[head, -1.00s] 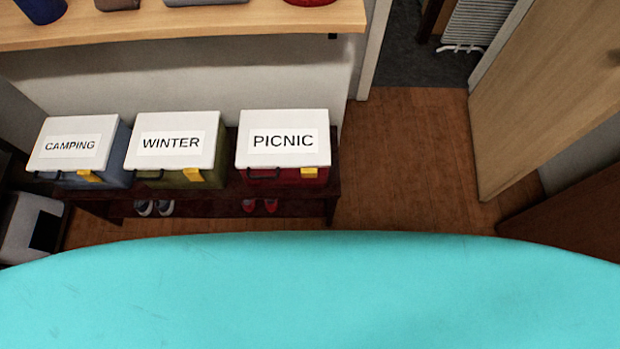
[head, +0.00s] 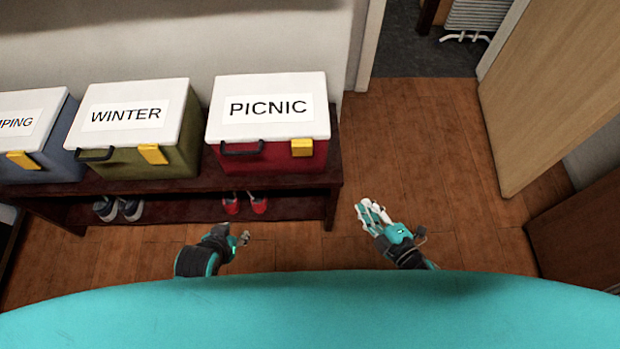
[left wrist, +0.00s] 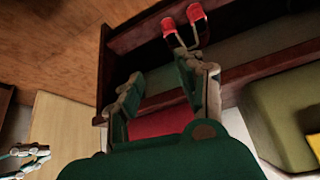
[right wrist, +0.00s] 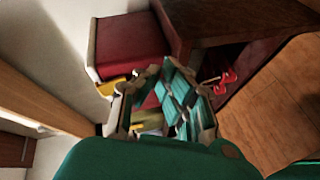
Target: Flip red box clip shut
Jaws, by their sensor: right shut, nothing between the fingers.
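The red box (head: 277,158) has a white lid (head: 310,95) labelled PICNIC and stands on the dark bench. Its yellow clip (head: 302,148) sits at the front right, by the lid edge; I cannot tell how far it is folded. The red box also shows in the right wrist view (right wrist: 130,45), with yellow at its lower edge. My left gripper (head: 243,238) is open and empty, low in front of the bench; its fingers are spread in the left wrist view (left wrist: 162,75). My right gripper (head: 366,208) is shut and empty, right of the bench, apart from the box.
A green WINTER box (head: 180,155) and a blue CAMPING box (head: 60,150) stand left of the red box. Shoes (head: 245,205) sit on the lower shelf of the dark bench (head: 325,178). Wooden floor (head: 420,140) is free to the right, before a door (head: 550,90).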

